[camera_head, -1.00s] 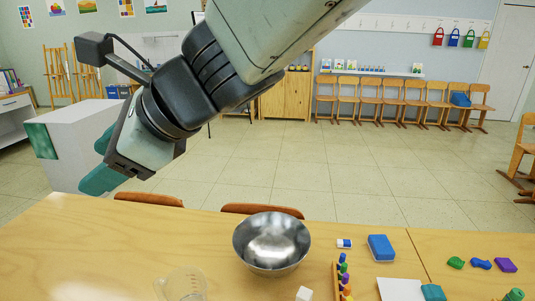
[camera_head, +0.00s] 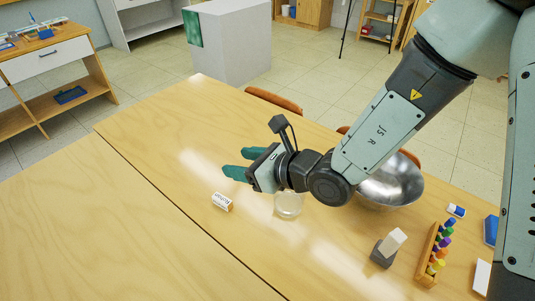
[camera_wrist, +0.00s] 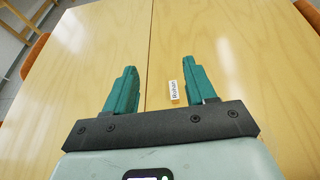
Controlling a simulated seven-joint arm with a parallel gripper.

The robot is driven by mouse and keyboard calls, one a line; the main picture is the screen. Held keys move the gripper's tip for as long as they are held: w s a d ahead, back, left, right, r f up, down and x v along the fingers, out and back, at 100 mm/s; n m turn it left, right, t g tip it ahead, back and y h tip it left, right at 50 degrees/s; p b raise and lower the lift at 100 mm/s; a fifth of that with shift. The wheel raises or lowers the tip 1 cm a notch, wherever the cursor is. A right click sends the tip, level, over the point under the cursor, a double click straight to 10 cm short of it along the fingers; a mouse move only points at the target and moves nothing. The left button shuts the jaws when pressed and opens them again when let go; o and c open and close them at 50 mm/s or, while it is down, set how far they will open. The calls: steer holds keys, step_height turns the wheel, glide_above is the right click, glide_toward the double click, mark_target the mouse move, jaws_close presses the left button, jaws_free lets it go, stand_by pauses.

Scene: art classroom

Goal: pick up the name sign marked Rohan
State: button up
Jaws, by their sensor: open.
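The name sign marked Rohan (camera_head: 222,202) is a small white card with a wooden-coloured end, standing on the table left of centre in the head view. My gripper (camera_head: 240,163) has green fingers, is open and empty, and hangs above the table, behind and a little right of the sign in the head view. In the wrist view my gripper (camera_wrist: 160,80) shows both fingers spread well apart, with neither touching the sign.
A clear beaker (camera_head: 289,205) stands right of the sign, partly under my wrist. A metal bowl (camera_head: 395,182), a grey block with a pale block (camera_head: 391,242) on it, and a rack of coloured pegs (camera_head: 436,255) stand farther right. The table (camera_head: 130,215) left of the sign is bare.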

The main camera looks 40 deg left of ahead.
glide_toward(223, 199)
steer(key=shift+s+d+r, duration=0.35)
steer(key=shift+s+d, duration=0.05)
steer(key=shift+d, duration=0.05)
steer(key=shift+a+f, duration=0.2)
steer(key=shift+f, duration=0.1)
steer(key=x, duration=0.5)
steer(key=shift+a, duration=0.1)
steer(key=x, duration=0.5)
steer(key=shift+w+f, duration=0.15)
steer(key=shift+w, duration=0.25)
jaws_close()
